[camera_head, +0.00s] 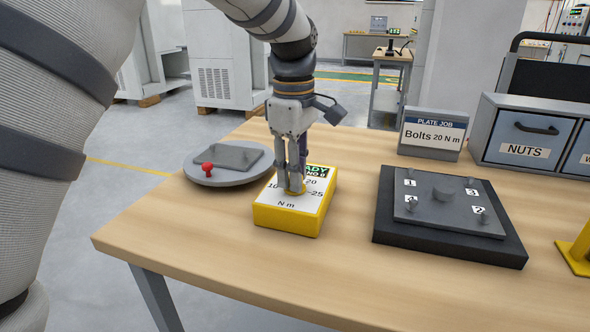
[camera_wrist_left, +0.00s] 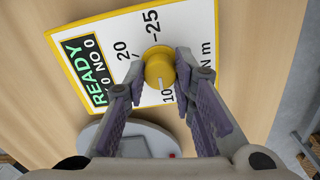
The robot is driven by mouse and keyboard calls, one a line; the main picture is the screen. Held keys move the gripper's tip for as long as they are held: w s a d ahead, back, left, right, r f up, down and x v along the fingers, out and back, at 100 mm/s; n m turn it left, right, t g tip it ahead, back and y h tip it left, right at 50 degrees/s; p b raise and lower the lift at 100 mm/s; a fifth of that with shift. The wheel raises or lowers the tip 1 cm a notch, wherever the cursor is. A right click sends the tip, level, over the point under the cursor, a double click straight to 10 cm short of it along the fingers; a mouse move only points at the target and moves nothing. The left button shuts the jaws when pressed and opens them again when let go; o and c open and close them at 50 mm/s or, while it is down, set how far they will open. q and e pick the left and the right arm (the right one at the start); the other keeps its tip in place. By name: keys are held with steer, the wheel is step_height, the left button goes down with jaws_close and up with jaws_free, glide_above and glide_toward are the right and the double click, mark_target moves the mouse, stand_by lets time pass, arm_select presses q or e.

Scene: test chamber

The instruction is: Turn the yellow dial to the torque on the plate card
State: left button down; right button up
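The yellow dial (camera_head: 293,191) sits on the white face of a yellow-edged box (camera_head: 285,220) marked in N m; it also shows in the left wrist view (camera_wrist_left: 159,67). The marks 10, 20 and 25 can be read; I cannot tell which mark the dial points to. My left gripper (camera_head: 291,186) points down at the dial, with its fingertips (camera_wrist_left: 160,72) closed in against either side of it. The display (camera_wrist_left: 84,72) reads READY in green. The plate card (camera_head: 432,132) reads "PLATE JOB, Bolts 20 N m". My right gripper is not in view.
A dark base (camera_head: 450,248) holds a grey plate (camera_head: 450,220) with several numbered bolts. A round grey stand (camera_head: 229,177) with a red knob (camera_head: 208,169) is left of the box. A NUTS drawer (camera_head: 523,148) stands behind, a yellow stand (camera_head: 578,250) at the right edge. The table's front is clear.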

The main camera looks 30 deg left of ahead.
arm_select(q)
steer(key=shift+m, duration=0.4)
steer(key=m, duration=0.4)
steer(key=shift+m, duration=0.4)
steer(key=m, duration=1.1)
steer(key=shift+a+m, duration=0.1)
steer(key=shift+m, duration=0.3)
steer(key=m, duration=0.5)
steer(key=shift+m+g, duration=0.3)
steer(key=shift+m, duration=0.3)
steer(key=c, duration=1.3)
jaws_free()
